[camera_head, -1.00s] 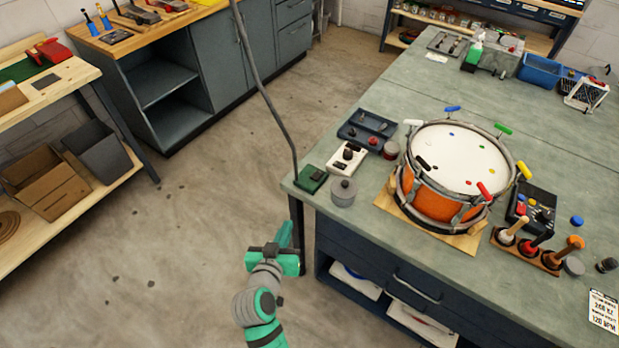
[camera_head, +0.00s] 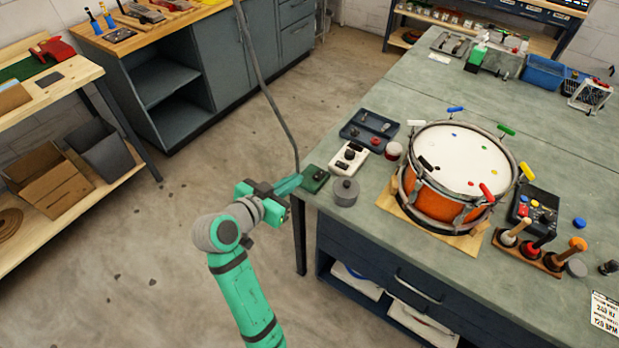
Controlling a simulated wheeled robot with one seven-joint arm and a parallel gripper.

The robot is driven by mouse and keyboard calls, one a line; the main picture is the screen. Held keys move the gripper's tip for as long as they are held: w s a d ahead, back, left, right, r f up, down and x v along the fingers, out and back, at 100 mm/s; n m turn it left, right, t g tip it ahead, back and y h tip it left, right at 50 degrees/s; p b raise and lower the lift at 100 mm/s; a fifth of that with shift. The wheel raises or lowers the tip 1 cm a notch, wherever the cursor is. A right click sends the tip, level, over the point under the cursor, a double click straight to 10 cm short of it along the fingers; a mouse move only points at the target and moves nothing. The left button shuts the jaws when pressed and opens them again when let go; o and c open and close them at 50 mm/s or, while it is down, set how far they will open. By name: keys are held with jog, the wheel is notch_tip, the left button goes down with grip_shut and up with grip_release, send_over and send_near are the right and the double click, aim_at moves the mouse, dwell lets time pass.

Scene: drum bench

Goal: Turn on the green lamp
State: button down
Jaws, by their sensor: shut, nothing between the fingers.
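The dark green lamp base (camera_head: 316,180) sits at the near-left corner of the workbench, with what looks like a small dark switch on top. A long bent grey stem (camera_head: 277,112) rises from beside it and leaves the picture at the top, so the lamp head is hidden and I cannot tell whether it is lit. My gripper (camera_head: 297,180) is shut and empty. Its fingertips point right, just left of the base and close to it; I cannot tell whether they touch.
A grey lidded pot (camera_head: 345,192), a white box with knobs (camera_head: 349,158) and a dark tray (camera_head: 369,129) stand near the base. An orange drum (camera_head: 433,203) stands farther right on the workbench (camera_head: 390,285). Open floor (camera_head: 150,260) lies to the left.

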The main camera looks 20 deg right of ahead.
send_over(311, 186)
jog(key=d, duration=0.1)
jog(key=f, duration=0.3)
jog(key=shift+w+f, duration=0.3)
jog(key=shift+f, duration=0.05)
jog(key=shift+s+a+f, duration=0.1)
jog(key=shift+a+f, duration=0.05)
jog(key=shift+f, duration=0.5)
jog(key=shift+s+a+f, duration=0.1)
jog(key=shift+a+f, duration=0.05)
jog(key=shift+f, duration=1.15)
jog(key=shift+s+a+f, duration=0.1)
jog(key=shift+f, duration=0.4)
jog(key=shift+r, duration=0.15)
jog(key=shift+r, duration=0.85)
